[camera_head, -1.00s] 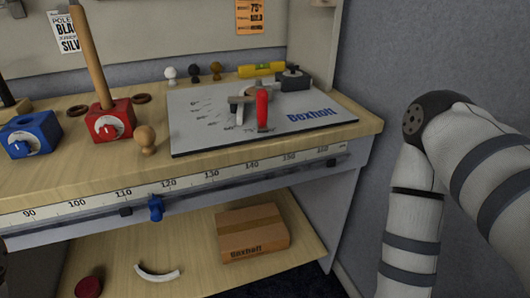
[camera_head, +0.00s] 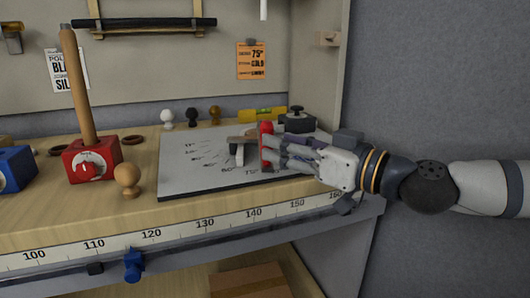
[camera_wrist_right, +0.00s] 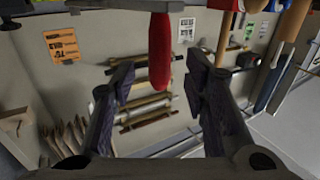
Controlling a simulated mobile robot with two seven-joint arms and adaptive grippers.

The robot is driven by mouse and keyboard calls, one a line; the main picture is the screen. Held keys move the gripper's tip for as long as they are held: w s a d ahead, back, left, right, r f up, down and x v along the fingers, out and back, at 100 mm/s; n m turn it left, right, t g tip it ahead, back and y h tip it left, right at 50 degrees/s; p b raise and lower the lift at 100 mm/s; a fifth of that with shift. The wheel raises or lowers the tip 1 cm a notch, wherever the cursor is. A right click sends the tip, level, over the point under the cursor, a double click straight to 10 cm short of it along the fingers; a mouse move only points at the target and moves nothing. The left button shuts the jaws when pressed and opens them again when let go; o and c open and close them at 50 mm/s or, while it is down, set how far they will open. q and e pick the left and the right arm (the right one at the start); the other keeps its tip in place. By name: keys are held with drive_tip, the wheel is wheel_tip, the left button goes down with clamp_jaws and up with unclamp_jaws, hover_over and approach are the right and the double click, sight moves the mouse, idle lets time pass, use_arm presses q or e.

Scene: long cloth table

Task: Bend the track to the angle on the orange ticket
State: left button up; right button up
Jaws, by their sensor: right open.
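The orange ticket (camera_head: 251,61) hangs on the back panel and reads 75°; it also shows in the wrist view (camera_wrist_right: 62,46). The grey bending board (camera_head: 185,178) lies on the table, with printed angle marks. A metal piece (camera_head: 240,150) stands on it near the pivot; I cannot tell whether it is the track. The red lever handle (camera_head: 266,132) is upright near the lower angle marks. My right gripper (camera_head: 275,154) is open at the handle. In the wrist view the red handle (camera_wrist_right: 160,50) appears between the two open fingers, with gaps at both sides. My left gripper is out of view.
A red block with a wooden pole (camera_head: 92,160), a blue block (camera_head: 14,168) and a wooden knob (camera_head: 127,180) stand left of the board. A yellow level (camera_head: 262,114) and dark block (camera_head: 296,122) are behind it. A ruler (camera_head: 180,233) lines the front edge.

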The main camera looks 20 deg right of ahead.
drive_tip(key=x, duration=0.4)
drive_tip(key=shift+w+a, duration=0.15)
drive_tip(key=shift+w, duration=0.2)
clamp_jaws()
drive_tip(key=shift+s+d+r, duration=0.1)
drive_tip(key=shift+s+d, duration=0.05)
drive_tip(key=shift+d, duration=0.55)
unclamp_jaws()
